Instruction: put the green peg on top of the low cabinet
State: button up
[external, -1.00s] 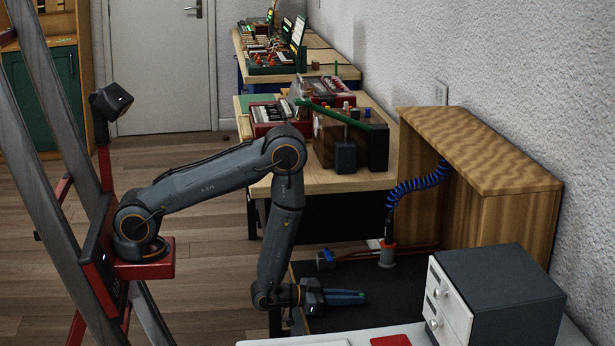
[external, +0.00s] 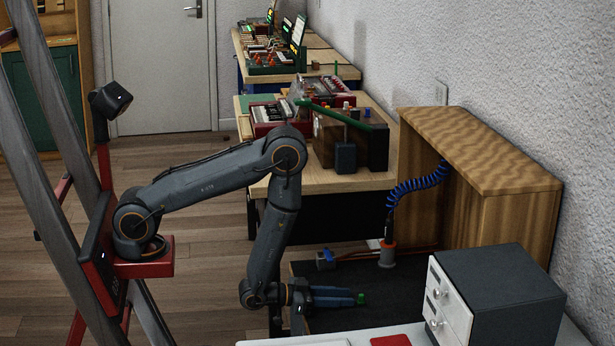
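My gripper (external: 353,298) is low in the picture, its blue fingers pointing right over the dark floor mat. A small green piece, which looks like the green peg (external: 362,299), shows at the fingertips. The fingers appear shut on it; most of the peg is hidden by them. The low cabinet (external: 480,150) is the wooden unit with a wavy-grained top, against the wall to the right. Its top is bare. My gripper is left of it and well below its top.
A grey drawer box (external: 505,285) stands on a white table (external: 330,341) at the lower right, with a red item (external: 391,341). A blue coiled hose (external: 420,185) hangs in front of the cabinet. A workbench (external: 345,180) with instruments stands behind my arm.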

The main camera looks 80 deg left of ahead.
jog(key=s, duration=0.5)
jog(key=s+r, duration=0.1)
jog(key=s, duration=0.2)
jog(key=shift+s+r+p, duration=0.1)
jog(key=shift+p, duration=0.3)
jog(key=w+a+g, duration=0.1)
jog(key=w+a+r+n+g, duration=0.1)
jog(key=w+a, duration=0.1)
jog(key=w+a+g+y, duration=0.1)
jog(key=g, duration=0.1)
jog(key=shift+w+a+r+n, duration=0.2)
jog(key=shift+w+r+n, duration=0.1)
jog(key=shift+r, duration=0.05)
jog(key=s+a+r+g, duration=0.2)
jog(key=s+r+g, duration=0.2)
jog(key=s+r, duration=0.2)
jog(key=s+a+r+n+g, duration=0.1)
jog(key=s+a+r+g, duration=0.2)
jog(key=s+r, duration=0.3)
jog(key=s+a+r+g, duration=0.3)
jog(key=s+r+g, duration=0.2)
jog(key=s, duration=0.8)
notch_tip(320, 180, up, 2)
jog(key=shift+s+r+n, duration=0.1)
jog(key=shift+s+n, duration=0.15)
jog(key=shift+n, duration=0.15)
